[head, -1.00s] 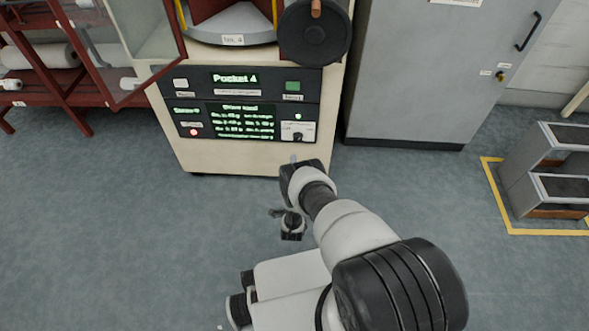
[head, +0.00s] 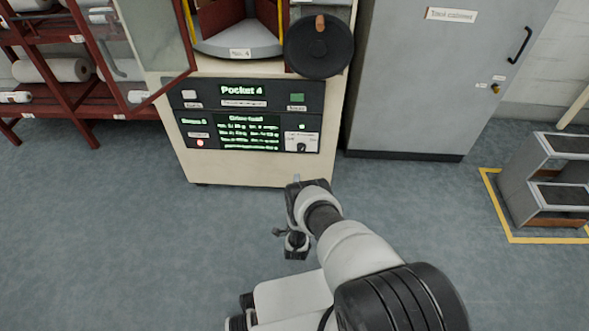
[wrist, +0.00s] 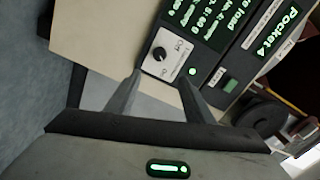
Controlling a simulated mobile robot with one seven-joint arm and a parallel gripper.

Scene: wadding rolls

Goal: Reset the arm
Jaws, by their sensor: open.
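My gripper (wrist: 158,92) is open and empty in the wrist view, its two grey fingers apart. Past the fingertips, the cream machine's dark panel shows a rotary knob (wrist: 159,54) on a white plate, a green button and green text reading "Pocket 4". In the head view my arm reaches forward from the bottom right, its hand low in front of the machine (head: 260,174). The fingers are mostly hidden there by the wrist. The panel (head: 250,117) shows lit green text, a red light at left and the knob (head: 301,147) at right.
A black handwheel (head: 319,50) is on the machine's upper right. A red-framed glass door (head: 150,45) stands open at upper left, before a rack of rolls (head: 55,70). A grey cabinet (head: 430,90) and grey steps (head: 550,180) stand right. The floor between is clear.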

